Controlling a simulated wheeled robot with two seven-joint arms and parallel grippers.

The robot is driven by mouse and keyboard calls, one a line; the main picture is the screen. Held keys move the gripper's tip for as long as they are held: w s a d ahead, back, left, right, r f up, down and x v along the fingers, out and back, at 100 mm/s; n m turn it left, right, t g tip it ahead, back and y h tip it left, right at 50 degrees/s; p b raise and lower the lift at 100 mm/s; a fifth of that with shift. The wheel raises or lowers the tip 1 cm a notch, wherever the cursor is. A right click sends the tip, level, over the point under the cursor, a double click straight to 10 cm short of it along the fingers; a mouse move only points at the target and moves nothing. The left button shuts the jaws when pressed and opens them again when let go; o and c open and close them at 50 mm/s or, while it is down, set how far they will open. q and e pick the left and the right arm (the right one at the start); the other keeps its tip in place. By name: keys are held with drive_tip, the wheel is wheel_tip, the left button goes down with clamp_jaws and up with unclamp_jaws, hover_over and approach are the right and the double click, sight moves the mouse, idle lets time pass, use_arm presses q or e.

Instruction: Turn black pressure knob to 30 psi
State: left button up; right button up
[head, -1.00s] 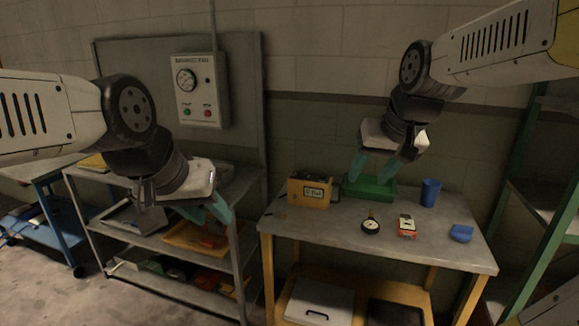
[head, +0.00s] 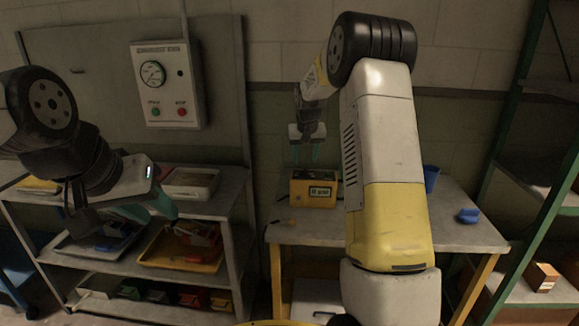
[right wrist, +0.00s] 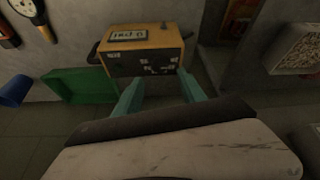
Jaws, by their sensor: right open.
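A yellow box (head: 313,190) with a small lit display (head: 320,192) stands at the back left of the table. The display ends in "psi", but its number is too small to read surely. It also shows in the right wrist view (right wrist: 143,41), with a dark panel facing the camera. A black part (right wrist: 95,53) sticks out at its left side there; I cannot tell whether it is the knob. My right gripper (head: 306,154) is open and empty just above and behind the box, fingers pointing down. My left gripper (head: 148,209) looks open and empty before the left shelf.
My right arm hides the middle of the table (head: 462,238). A blue cup (head: 431,178) and blue block (head: 467,215) are at its right. A green tray (right wrist: 80,84) lies beside the box. A wall panel with a gauge (head: 166,84) hangs behind the loaded shelf at left.

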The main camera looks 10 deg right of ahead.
sight(304, 170)
drive_tip(key=x, duration=0.6)
clamp_jaws()
